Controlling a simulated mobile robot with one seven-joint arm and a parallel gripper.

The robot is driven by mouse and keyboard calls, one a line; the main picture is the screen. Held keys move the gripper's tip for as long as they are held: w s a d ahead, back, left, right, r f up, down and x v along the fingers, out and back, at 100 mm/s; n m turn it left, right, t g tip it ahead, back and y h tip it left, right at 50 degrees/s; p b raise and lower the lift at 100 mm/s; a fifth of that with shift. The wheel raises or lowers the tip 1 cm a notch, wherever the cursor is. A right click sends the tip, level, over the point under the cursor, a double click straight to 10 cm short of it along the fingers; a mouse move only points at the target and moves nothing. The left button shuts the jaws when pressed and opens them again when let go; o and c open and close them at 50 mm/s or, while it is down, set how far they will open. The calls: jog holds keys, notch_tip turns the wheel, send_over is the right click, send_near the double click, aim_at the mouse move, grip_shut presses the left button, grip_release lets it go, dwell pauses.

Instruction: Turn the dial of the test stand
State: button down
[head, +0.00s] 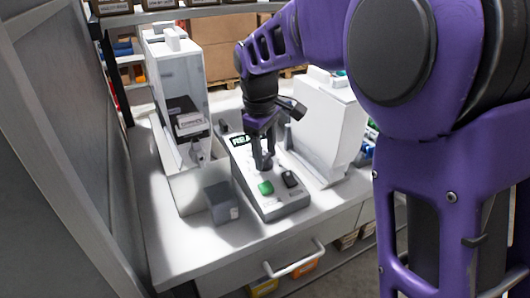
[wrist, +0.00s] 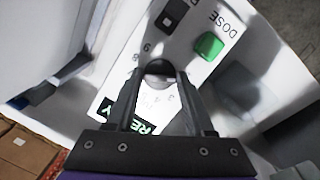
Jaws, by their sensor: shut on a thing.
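The test stand (head: 284,209) is a low white and grey console on the counter, with a sloped panel. Its round dark dial (wrist: 158,67) sits on the panel with printed numbers around it, seen between my fingertips in the wrist view. My gripper (head: 263,164) points down at the panel and is shut on the dial, which its fingers mostly hide in the head view. A green button (head: 265,188), marked DOSE in the wrist view, and a black switch (head: 290,179) are in front of the dial. A display (head: 239,141) behind it is partly covered.
A tall white dispenser (head: 182,70) stands left of the console, and another white housing (head: 326,125) stands close on its right. A small grey box (head: 221,203) sits at its front left. The counter's front left (head: 175,245) is clear. A drawer handle (head: 294,262) juts out below.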

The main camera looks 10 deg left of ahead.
jog(key=shift+r, duration=0.1)
jog(key=shift+r+m+p, duration=0.1)
jog(key=shift+m+p, duration=0.95)
jog(key=shift+m, duration=0.05)
jog(key=shift+m+g+y+p, duration=0.35)
jog(key=shift+m+p, duration=0.5)
jog(key=shift+m, duration=0.35)
jog(key=m, duration=0.1)
jog(key=m+p, duration=0.1)
jog(key=m, duration=0.1)
jog(key=shift+w+d+g+y+p, duration=0.1)
jog(key=shift+g+y+p, duration=0.15)
jog(key=shift+p, duration=0.05)
jog(key=shift+m+y+p, duration=0.4)
jog(key=shift+m+p, duration=0.2)
jog(key=shift+m, duration=1.3)
jog(key=shift+f, duration=0.2)
jog(key=shift+c, duration=1.4)
grip_release()
